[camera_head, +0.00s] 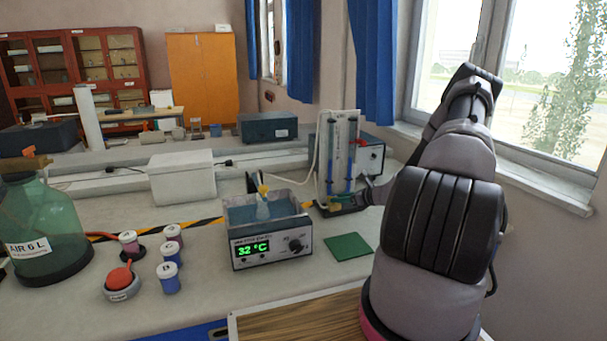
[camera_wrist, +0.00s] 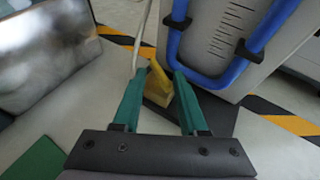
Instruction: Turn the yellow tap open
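The yellow tap (camera_wrist: 158,76) stands at the foot of the blue-tube gauge, with its lever upright and tilted a little. In the wrist view it lies between the two green fingers of my gripper (camera_wrist: 157,76). The fingers are open, one on each side of the lever, with a narrow gap visible at each side. I cannot tell the exact depth between fingertips and lever. In the head view my gripper (camera_head: 346,202) is low at the base of the gauge board (camera_head: 338,150), and the tap is mostly hidden there.
A water bath (camera_head: 264,246) reading 32 °C stands left of the gauge, with a flask in it. A green mat (camera_head: 348,246) lies in front. Several small jars and a large green bottle (camera_head: 42,225) stand at left. A pale hose rises beside the tap.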

